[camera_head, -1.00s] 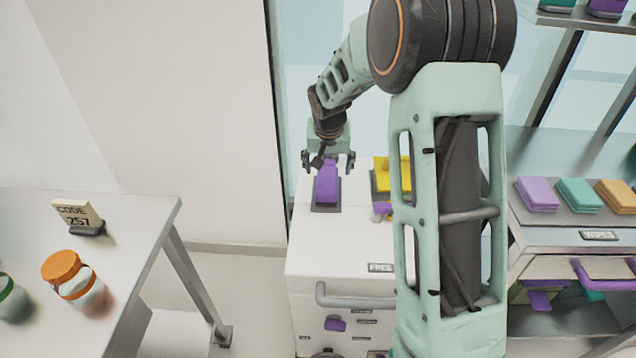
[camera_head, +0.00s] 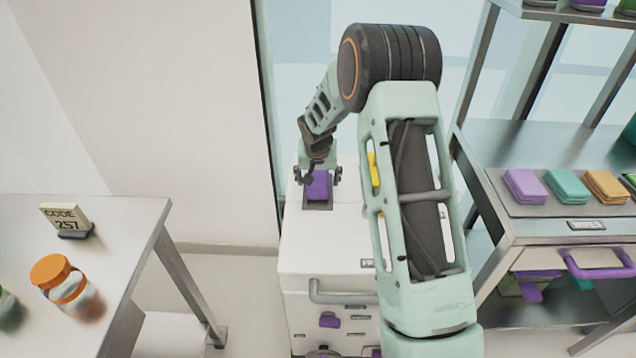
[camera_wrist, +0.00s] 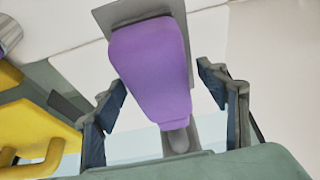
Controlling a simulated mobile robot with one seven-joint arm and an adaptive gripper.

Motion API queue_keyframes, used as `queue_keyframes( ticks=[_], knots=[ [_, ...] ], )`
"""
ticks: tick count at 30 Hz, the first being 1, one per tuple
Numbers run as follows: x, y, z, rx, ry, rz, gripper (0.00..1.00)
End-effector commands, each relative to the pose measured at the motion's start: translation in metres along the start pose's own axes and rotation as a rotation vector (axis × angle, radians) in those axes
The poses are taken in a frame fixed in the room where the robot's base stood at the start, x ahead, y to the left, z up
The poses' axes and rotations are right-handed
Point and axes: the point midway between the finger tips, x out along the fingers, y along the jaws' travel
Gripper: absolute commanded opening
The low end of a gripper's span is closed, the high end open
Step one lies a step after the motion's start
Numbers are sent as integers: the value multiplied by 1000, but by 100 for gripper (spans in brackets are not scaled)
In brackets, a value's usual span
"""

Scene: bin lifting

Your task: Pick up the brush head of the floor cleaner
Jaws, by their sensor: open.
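A purple block-shaped piece, which looks like the brush head (camera_head: 318,186), sits on a grey plate (camera_head: 318,206) on top of the white cabinet. In the wrist view the purple brush head (camera_wrist: 152,68) is broad at the top and ends in a grey stub near my gripper's palm. My gripper (camera_head: 318,178) points down over it. In the wrist view its open fingers (camera_wrist: 168,108) stand on either side of the purple piece, with a gap at each side.
A yellow object (camera_wrist: 35,130) lies at the left in the wrist view. A table with jars (camera_head: 66,280) and a code sign (camera_head: 66,219) stands at the left. A steel shelf with folded wipes (camera_head: 567,188) stands at the right. My arm hides part of the cabinet top (camera_head: 295,240).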

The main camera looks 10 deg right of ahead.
Motion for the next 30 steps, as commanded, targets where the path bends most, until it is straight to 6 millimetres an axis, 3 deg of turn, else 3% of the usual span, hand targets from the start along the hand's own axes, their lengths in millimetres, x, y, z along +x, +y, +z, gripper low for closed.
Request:
queue_keyframes(
  ticks=[5, 18, 30],
  knots=[
    [0, 0, 0, 0, 0, 0, 64],
    [0, 0, 0, 0, 0, 0, 16],
    [-8, 0, -4, 1, 2, 0, 15]
  ],
)
